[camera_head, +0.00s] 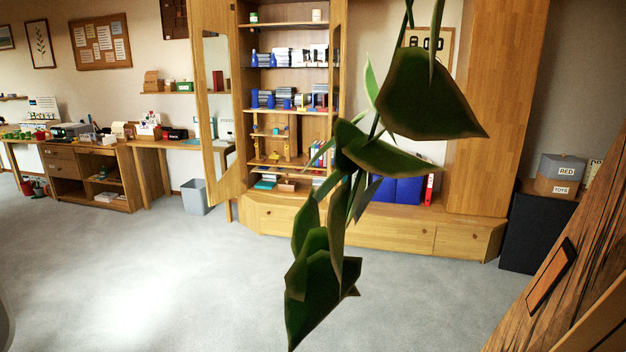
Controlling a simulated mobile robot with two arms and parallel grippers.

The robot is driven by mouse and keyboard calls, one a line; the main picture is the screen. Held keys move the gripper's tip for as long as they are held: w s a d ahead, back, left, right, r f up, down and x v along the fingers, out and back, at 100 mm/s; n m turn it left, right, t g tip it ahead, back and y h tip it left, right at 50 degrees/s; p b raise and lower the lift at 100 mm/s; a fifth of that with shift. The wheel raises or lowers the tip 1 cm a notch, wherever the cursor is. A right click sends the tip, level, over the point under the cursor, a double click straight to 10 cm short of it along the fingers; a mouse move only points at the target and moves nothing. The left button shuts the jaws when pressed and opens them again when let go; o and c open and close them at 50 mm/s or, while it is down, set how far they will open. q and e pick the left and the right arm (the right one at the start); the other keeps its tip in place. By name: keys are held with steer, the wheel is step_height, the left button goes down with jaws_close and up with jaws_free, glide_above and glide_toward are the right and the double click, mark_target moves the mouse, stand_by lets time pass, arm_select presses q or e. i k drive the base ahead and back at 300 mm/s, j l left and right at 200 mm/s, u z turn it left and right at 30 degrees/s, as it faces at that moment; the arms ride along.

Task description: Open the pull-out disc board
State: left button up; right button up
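I cannot make out a pull-out disc board for certain in the head view. A tall wooden wall cabinet (465,120) stands across the room, with an open shelf section (290,25) holding books, blue items and small yellow pieces. A tall cabinet door with a glass pane (200,100) stands swung open on its left side. The low base of the cabinet has shut drawer fronts (405,236) with small knobs. Neither of my grippers shows in this view.
A leafy hanging plant (385,155) blocks the middle of the view. A wooden desk (100,170) and a grey bin (195,197) stand left. A black cabinet (530,232) bears boxes at right. Dark-grained wood (530,320) fills the lower right corner. The grey carpet (130,270) is clear.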

mark_target(287, 171)
steer(key=i, duration=4.25)
steer(key=l+z, duration=0.05)
steer(key=l, duration=0.05)
